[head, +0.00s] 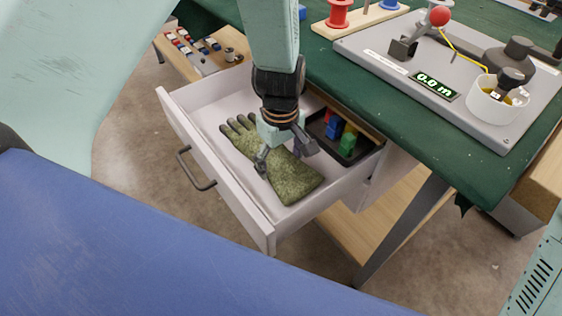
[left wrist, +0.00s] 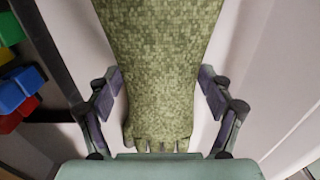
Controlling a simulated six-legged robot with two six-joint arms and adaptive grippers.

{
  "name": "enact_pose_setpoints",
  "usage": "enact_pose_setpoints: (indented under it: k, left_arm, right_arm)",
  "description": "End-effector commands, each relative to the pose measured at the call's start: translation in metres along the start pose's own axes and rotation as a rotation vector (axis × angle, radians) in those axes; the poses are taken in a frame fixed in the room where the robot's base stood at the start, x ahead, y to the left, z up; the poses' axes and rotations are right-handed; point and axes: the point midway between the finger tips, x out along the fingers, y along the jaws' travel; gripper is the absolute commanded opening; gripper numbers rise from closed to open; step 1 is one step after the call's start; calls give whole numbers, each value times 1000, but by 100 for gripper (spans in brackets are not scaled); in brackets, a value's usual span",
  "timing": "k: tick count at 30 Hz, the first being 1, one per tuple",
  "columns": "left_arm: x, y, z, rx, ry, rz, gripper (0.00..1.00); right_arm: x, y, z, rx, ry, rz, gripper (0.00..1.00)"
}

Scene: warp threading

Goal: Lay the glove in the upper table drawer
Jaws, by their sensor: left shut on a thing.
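The green mottled glove (head: 290,182) lies in the open white table drawer (head: 225,197), with its fingers toward the upper left and its cuff toward the lower right. It fills the middle of the left wrist view (left wrist: 160,60). My left gripper (head: 285,160) is inside the drawer over the glove's middle and shut on it, one finger on each side. The gripper hides part of the glove. The drawer is pulled out from under the green table, and its dark handle (head: 195,170) is on the front panel. My right gripper does not show.
A black tray (head: 360,152) with red, blue and green blocks sits at the drawer's right end. The green tabletop (head: 400,125) overhangs it and carries a grey device board (head: 400,70) and spools. A wooden shelf (head: 360,235) is below. Bare drawer floor shows left of the glove.

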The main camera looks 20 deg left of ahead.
Motion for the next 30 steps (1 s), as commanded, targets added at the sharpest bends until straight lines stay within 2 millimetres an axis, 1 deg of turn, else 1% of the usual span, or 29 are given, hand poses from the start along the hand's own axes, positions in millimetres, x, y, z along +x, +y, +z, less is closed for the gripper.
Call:
enact_pose_setpoints:
  k: [1,7,12,13,15,20,30]
  left_arm:
    - [2,1,-1,0,1,2,49]
    - [0,2,-1,0,1,3,49]
    - [5,2,-1,0,1,2,49]
    - [5,2,-1,0,1,3,81]
    - [5,2,-1,0,1,3,87]
    - [4,2,-1,0,1,3,100]
    - [4,2,-1,0,1,3,100]
  right_arm:
    - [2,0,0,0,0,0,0]
    - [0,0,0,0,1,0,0]
    - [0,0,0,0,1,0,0]
    - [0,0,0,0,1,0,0]
    - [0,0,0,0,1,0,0]
    - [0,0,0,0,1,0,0]
    - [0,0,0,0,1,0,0]
